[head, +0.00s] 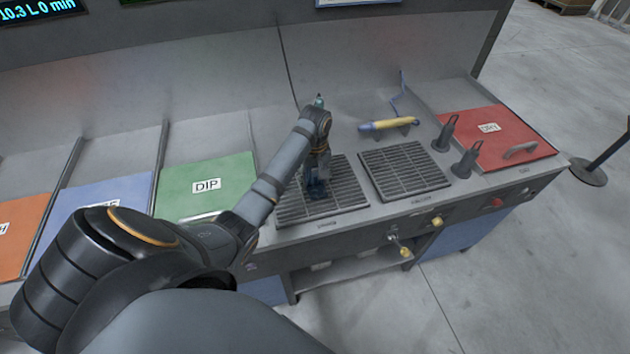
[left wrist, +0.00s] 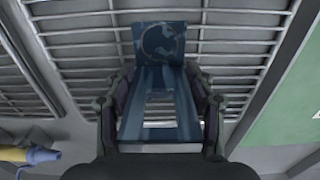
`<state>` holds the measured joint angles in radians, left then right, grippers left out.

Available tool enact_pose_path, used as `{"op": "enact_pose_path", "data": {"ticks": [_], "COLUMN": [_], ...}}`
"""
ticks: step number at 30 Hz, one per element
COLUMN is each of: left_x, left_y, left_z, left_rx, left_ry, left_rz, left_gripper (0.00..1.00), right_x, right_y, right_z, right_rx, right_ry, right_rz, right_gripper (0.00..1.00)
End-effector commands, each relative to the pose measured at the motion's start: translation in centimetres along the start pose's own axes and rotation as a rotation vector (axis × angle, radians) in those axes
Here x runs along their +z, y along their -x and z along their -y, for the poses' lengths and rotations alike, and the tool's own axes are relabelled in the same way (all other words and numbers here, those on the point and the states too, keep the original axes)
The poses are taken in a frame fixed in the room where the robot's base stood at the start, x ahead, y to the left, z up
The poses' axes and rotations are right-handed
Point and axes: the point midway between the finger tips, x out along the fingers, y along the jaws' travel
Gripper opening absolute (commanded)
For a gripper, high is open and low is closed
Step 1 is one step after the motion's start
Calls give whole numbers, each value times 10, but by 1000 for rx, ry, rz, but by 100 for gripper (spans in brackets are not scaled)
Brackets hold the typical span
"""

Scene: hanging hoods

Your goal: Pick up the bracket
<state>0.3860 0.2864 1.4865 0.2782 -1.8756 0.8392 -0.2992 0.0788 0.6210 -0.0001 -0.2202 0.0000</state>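The blue bracket (left wrist: 159,95) lies between the fingers of my left gripper in the left wrist view, over a slatted metal grate. Its far plate carries a darker round mark. In the head view the bracket is a small dark blue shape (head: 317,190) on the left grate (head: 345,193), mostly hidden by the gripper. My left gripper (head: 319,176) points down over it and also shows in the left wrist view (left wrist: 160,92). Its fingers flank the bracket closely on both sides; I cannot tell whether they press on it. My right gripper is not in view.
A second grate (head: 403,170) is to the right, with a yellow-and-blue handled tool (head: 388,125) behind it. Two dark upright handles (head: 465,162) and a red lid (head: 492,140) stand farther right. A green DIP lid (head: 205,186) is to the left.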

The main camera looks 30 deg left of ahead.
Motion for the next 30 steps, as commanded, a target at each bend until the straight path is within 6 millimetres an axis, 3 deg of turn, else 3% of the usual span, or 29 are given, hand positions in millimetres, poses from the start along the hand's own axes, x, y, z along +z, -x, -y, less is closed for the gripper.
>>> {"op": "enact_pose_path", "data": {"ticks": [1,8,19,24,26,30], "left_x": [0,0,-1,2,14,38], "left_y": [0,0,8,37,53,91], "left_z": [0,0,0,-2,-4,-9], "left_rx": [0,-1,1,4,4,2], "left_ry": [0,0,0,-1,-3,-2], "left_rz": [0,0,-2,-3,-1,4], "left_gripper": [38,7,6,6,6,6], "right_x": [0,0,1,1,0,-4], "right_y": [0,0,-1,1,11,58], "right_z": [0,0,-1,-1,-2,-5], "right_rx": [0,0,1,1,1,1], "right_ry": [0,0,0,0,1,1], "right_rz": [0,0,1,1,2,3], "right_gripper": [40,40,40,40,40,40]}}
